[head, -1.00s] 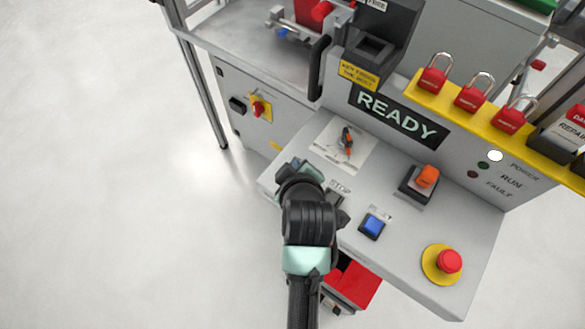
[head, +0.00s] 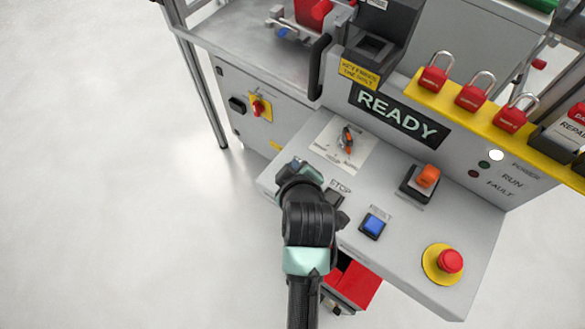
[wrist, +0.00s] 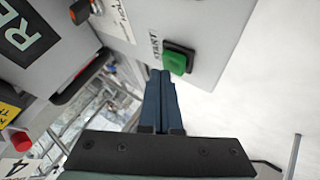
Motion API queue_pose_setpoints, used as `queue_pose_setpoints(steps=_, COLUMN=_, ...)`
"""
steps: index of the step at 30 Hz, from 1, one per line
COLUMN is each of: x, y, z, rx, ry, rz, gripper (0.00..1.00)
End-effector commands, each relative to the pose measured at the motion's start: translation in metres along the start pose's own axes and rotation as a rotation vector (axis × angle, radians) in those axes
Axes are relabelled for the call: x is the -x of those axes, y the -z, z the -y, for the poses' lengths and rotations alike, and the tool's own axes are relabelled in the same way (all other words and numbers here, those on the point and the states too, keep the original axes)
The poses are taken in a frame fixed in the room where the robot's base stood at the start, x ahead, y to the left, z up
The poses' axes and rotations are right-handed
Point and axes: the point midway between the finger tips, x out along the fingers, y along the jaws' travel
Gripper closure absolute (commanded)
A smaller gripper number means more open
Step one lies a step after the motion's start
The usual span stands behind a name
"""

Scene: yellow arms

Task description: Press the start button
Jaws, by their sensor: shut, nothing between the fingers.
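The green start button (wrist: 176,59) sits on the grey panel in the wrist view, with a START label (wrist: 156,43) beside it. My gripper (wrist: 160,75) is shut and empty. In the wrist view its fingertips appear just left of and a little below the button, and I cannot tell whether they touch anything. In the head view my arm's end covers the left front of the panel, so the start button is hidden there.
The panel also holds a blue reset button (head: 374,225), an orange switch (head: 427,177) and a red emergency stop (head: 450,261) on a yellow base. A READY sign (head: 399,114) is above. Red padlocks (head: 474,97) hang on a yellow rail. Open floor lies left.

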Motion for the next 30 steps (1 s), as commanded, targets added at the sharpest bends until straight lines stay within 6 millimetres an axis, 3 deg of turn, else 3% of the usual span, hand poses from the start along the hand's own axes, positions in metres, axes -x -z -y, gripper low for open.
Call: queue_pose_setpoints(steps=30, x=-0.006, y=-0.0048, z=0.0049, rx=0.0, ry=0.002, rz=0.001, gripper=1.0)
